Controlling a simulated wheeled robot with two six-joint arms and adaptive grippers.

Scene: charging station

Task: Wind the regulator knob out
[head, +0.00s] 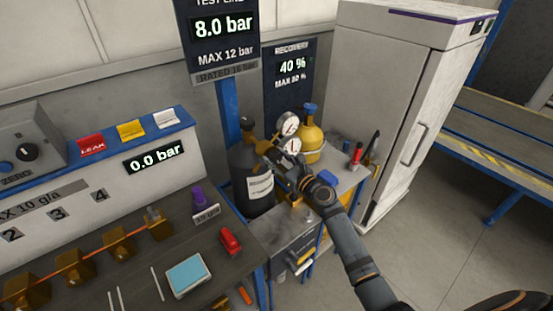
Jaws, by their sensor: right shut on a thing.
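The regulator shows as two round white gauges (290,124) on a brass body beside the top of a dark grey gas cylinder (242,174) with a white label. My right gripper (276,160) reaches in from the lower right and is at the front of the regulator, just below the gauges. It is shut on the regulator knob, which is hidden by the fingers. My left gripper is out of view. A display reads 8.0 bar (224,27), and the bench display reads 0.0 bar (155,158).
A yellow cylinder (311,143) stands behind the regulator, near a white cabinet (385,90). A bench (130,262) with brass fittings, a red tool (230,241) and a blue-screened device (187,275) fills the lower left. Open floor lies at right.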

